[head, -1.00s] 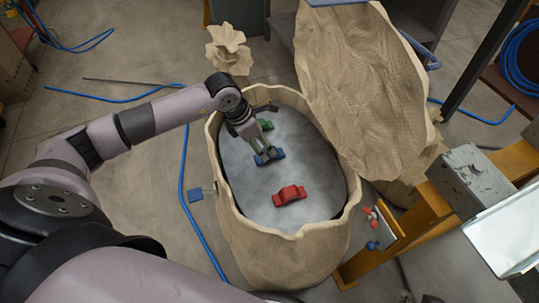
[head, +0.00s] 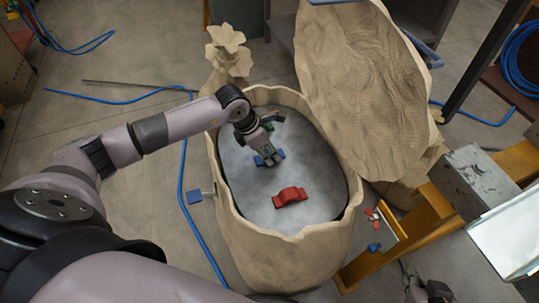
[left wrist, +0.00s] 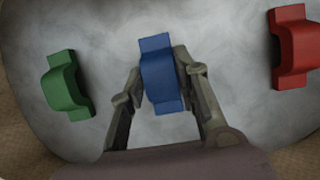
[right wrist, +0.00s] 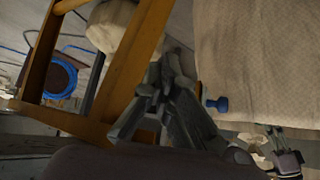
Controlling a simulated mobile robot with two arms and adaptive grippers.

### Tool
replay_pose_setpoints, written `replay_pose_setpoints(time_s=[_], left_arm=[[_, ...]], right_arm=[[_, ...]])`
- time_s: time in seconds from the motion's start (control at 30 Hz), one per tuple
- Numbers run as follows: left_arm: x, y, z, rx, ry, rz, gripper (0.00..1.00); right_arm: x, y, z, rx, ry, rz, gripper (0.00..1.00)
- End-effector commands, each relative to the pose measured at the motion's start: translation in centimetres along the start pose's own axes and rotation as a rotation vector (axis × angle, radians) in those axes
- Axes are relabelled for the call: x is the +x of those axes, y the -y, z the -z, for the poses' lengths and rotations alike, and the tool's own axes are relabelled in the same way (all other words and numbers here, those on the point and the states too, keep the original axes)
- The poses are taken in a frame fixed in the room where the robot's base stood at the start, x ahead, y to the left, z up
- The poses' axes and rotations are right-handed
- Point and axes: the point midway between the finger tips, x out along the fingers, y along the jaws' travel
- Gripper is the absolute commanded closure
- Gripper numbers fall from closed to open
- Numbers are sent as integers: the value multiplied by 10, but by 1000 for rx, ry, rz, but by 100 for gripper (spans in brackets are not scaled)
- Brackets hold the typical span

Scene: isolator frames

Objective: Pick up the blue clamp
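The blue clamp (left wrist: 160,70) lies on the grey floor inside the tan container. It also shows in the head view (head: 277,156), partly hidden by my left gripper (head: 267,155). In the left wrist view my left gripper (left wrist: 160,75) has one finger on each side of the clamp. The fingertips are close to its edges, and narrow gaps show beside the finger pads. The clamp appears to rest on the floor. My right gripper (right wrist: 163,65) is outside the container, its fingertips close together; it holds nothing visible.
A red clamp (head: 290,197) and a green clamp (left wrist: 67,86) lie on either side of the blue one. An orange frame (head: 405,240) stands to the right.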

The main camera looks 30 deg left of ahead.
Motion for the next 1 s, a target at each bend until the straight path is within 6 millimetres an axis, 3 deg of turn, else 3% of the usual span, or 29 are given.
replay_pose_setpoints(time_s=[0.4,0.87,1.0], left_arm=[[0,0,0,0,0,0,100],[-5,-1,-2,0,2,-1,100],[-17,-1,-8,2,5,-2,100]], right_arm=[[0,0,0,0,1,0,100],[-1,0,-1,0,9,0,100],[-5,-3,-17,2,85,-6,100]])
